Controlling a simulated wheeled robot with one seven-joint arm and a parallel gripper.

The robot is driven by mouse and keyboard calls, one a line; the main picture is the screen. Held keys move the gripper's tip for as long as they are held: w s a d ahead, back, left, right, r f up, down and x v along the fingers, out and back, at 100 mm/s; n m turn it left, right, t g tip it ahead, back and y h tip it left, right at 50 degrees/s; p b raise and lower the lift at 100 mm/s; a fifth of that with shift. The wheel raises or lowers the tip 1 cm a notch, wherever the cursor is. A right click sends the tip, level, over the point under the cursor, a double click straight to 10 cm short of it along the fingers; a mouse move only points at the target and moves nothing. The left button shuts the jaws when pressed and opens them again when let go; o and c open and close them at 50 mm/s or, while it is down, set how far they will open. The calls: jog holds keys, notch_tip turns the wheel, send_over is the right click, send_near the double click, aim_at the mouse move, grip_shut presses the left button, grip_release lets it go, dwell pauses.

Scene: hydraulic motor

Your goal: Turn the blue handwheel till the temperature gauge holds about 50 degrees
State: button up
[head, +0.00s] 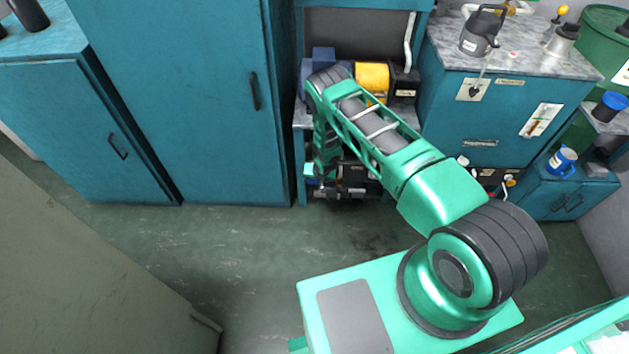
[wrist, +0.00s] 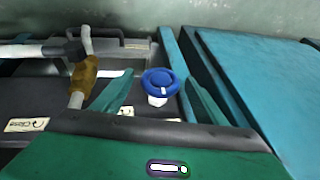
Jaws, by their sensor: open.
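The blue handwheel (wrist: 160,76) shows in the wrist view, with a white mark on its rim and a pale stem below. My gripper (wrist: 160,84) is open, with one green finger to the left of the handwheel and one to the right. Gaps show between the wheel and both fingers, so it does not look gripped. In the head view my arm reaches down into the bay between the cabinets and hides much of it. I cannot make out the handwheel there. I cannot make out the temperature gauge in either view.
A brass-coloured fitting (wrist: 84,76) on a pipe stands left of the handwheel. A teal cabinet side (wrist: 268,82) rises close on the right. In the head view, a yellow motor (head: 371,77) sits on the shelf above the bay. The green floor (head: 245,240) before it is clear.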

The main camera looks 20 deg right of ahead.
jog(key=c, duration=1)
jog(key=shift+d, duration=0.25)
jog(key=shift+c, duration=0.2)
jog(key=shift+a, duration=0.2)
jog(key=shift+a+h, duration=0.1)
jog(key=shift+h, duration=0.2)
jog(key=shift+w+a+n+g+h, duration=0.1)
jog(key=shift+a+n+g+h, duration=0.25)
jog(key=shift+h, duration=0.55)
jog(key=h, duration=0.1)
jog(key=g+h, duration=0.1)
jog(key=h, duration=0.1)
jog(key=n+h, duration=0.1)
jog(key=h, duration=0.1)
jog(key=shift+w+a+f+g, duration=0.15)
jog(key=shift+a+g, duration=0.1)
jog(key=shift+a, duration=0.05)
jog(key=shift+a+f+h, duration=0.1)
jog(key=shift+h, duration=0.4)
jog(key=shift+a, duration=0.2)
jog(key=shift+n, duration=0.25)
